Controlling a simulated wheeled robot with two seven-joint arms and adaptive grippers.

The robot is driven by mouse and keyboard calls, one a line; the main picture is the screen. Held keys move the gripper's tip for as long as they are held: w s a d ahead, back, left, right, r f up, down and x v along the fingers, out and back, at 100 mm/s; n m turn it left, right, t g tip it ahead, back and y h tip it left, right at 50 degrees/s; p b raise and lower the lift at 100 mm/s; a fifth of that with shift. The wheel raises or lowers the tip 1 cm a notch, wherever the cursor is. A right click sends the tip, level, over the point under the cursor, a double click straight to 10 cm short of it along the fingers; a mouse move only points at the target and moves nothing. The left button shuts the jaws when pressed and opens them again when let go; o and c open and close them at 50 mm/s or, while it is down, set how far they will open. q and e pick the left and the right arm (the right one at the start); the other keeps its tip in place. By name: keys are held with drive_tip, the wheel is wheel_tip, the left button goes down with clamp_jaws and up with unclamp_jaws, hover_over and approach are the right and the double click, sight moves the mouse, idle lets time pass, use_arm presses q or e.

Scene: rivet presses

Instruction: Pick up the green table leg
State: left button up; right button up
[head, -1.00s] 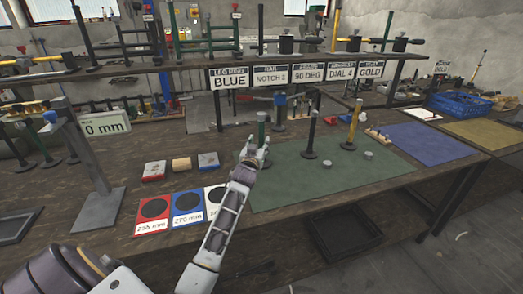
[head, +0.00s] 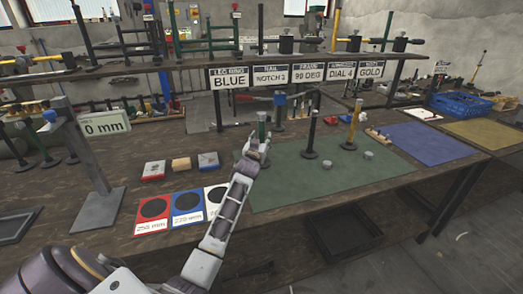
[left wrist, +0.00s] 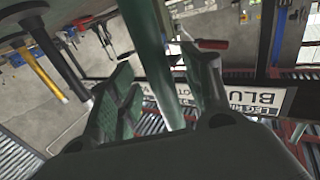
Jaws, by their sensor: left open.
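The green table leg (head: 262,126) stands upright at the back left edge of the green mat (head: 330,167). Its lower part is hidden behind my left gripper (head: 258,147) in the head view. In the left wrist view the green leg (left wrist: 150,55) passes between the two fingers of my left gripper (left wrist: 163,95). The fingers are apart, one on each side of the leg. I cannot tell whether either one touches it. My right gripper is not in view.
A black leg (head: 311,132) and a yellow leg (head: 354,127) stand to the right on the mat. A blue-topped post (head: 280,109) stands just behind. Small blocks (head: 181,164) and colored length cards (head: 187,207) lie left. A shelf with signs (head: 228,78) runs above.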

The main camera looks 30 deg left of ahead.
use_arm(q)
drive_tip(key=shift+w+a, duration=0.2)
drive_tip(key=shift+w, duration=0.5)
clamp_jaws()
idle(0.3)
